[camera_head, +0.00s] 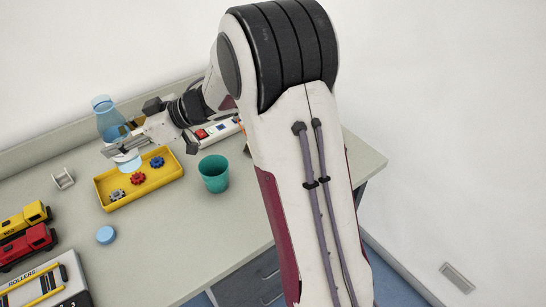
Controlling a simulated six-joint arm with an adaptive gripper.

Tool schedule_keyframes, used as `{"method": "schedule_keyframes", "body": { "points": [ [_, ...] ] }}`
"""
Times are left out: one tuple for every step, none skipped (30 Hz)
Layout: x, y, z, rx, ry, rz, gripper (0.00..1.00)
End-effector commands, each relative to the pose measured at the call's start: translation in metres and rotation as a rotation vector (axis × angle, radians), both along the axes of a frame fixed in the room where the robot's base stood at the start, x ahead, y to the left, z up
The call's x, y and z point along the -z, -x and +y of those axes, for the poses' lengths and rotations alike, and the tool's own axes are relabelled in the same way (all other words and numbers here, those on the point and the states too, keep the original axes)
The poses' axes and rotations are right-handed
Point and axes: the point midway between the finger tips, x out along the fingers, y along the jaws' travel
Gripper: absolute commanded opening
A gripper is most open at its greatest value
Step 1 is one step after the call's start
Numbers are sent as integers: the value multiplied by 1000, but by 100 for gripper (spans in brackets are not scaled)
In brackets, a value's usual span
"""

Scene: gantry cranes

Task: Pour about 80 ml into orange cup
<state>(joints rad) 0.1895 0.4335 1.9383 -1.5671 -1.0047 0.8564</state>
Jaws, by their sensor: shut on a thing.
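My gripper (122,146) is shut on a clear blue bottle (106,117) at the back left of the counter. The bottle's lower part shows below the fingers, in front of or above the yellow tray; I cannot tell whether it is lifted. It leans a little in the picture, its top toward the left. The liquid level in it cannot be made out. A teal cup (213,176) stands upright on the counter to the right of the tray. No cup that is clearly orange shows; a small orange-yellow patch (127,128) beside the bottle is too hidden to name.
A yellow tray (155,186) holds blue, red and grey gears. A light blue disc (106,235), a white spool (63,180), a yellow truck (22,221), a red truck (28,246) and a box marked ROLLERS (42,287) lie left. A power strip (216,131) lies behind. The front middle counter is clear.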

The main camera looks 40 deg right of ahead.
Motion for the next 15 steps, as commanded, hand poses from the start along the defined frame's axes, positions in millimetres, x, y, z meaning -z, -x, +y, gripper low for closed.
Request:
{"method": "schedule_keyframes", "body": {
  "points": [
    [-3, -5, -2, 35, -1, -2, 14],
    [-4, -9, -4, 57, 0, -3, 14],
    [-5, -13, -7, 85, -1, -2, 14],
    [-6, -16, -9, 106, 0, -3, 14],
    [-7, -18, -11, 126, -1, -2, 14],
    [-7, -21, -14, 152, 0, -1, 14],
    [-7, -24, -16, 172, -1, -2, 14],
    [-8, -26, -18, 191, 1, -2, 14],
    [-9, -28, -21, 214, 0, -3, 14],
    [-9, -30, -23, 233, 0, -3, 14],
    [-9, -32, -25, 249, 0, -2, 14],
    [-9, -34, -28, 272, 0, -2, 14],
    [-9, -35, -29, 286, 0, -2, 14],
    [-9, -36, -31, 303, 0, -1, 14],
    [-9, -38, -34, 322, -1, -1, 14]
  ]
}}
